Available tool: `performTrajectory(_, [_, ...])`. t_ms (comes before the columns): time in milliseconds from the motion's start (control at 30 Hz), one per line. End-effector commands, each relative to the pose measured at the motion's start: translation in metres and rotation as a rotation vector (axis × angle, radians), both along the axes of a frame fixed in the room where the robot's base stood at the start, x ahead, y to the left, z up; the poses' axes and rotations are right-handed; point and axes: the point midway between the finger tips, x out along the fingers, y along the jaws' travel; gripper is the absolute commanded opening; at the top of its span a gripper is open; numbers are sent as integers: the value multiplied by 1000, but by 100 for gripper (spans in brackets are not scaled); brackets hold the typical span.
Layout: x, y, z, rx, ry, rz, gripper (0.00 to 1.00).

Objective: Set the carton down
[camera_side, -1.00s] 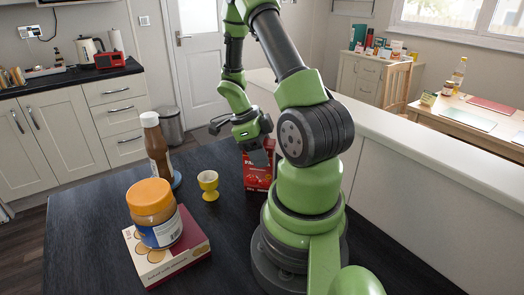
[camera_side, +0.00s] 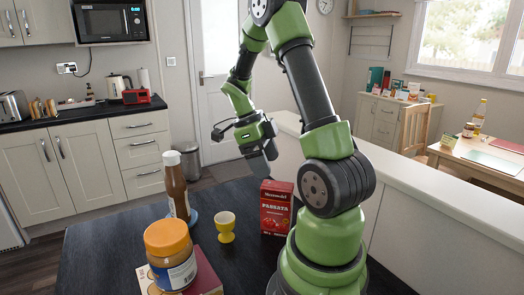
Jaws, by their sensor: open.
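The red carton (camera_side: 276,209), labelled as passata, stands upright on the dark table (camera_side: 105,240) beside my arm's base. My gripper (camera_side: 266,165) is open and empty, just above and a little to the left of the carton's top. It looks clear of the carton. The far finger is partly hidden.
A yellow egg cup (camera_side: 225,226) stands left of the carton. A peanut butter jar (camera_side: 170,257) sits on a flat box (camera_side: 208,270) at the front. Bare tabletop lies at the left.

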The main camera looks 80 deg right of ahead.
Motion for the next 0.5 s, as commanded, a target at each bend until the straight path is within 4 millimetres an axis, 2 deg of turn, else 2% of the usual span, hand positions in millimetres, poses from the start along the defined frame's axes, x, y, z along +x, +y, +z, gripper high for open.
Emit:
performTrajectory(200, [9, 0, 22, -3, -1, 4, 76])
performTrajectory(300, [15, 7, 31, 14, -29, 75, 76])
performTrajectory(367, [21, 17, 40, 34, -69, 189, 76])
performTrajectory(467, [34, 46, 61, 78, -175, 510, 76])
performTrajectory(500, [38, 61, 70, 93, -223, 676, 76])
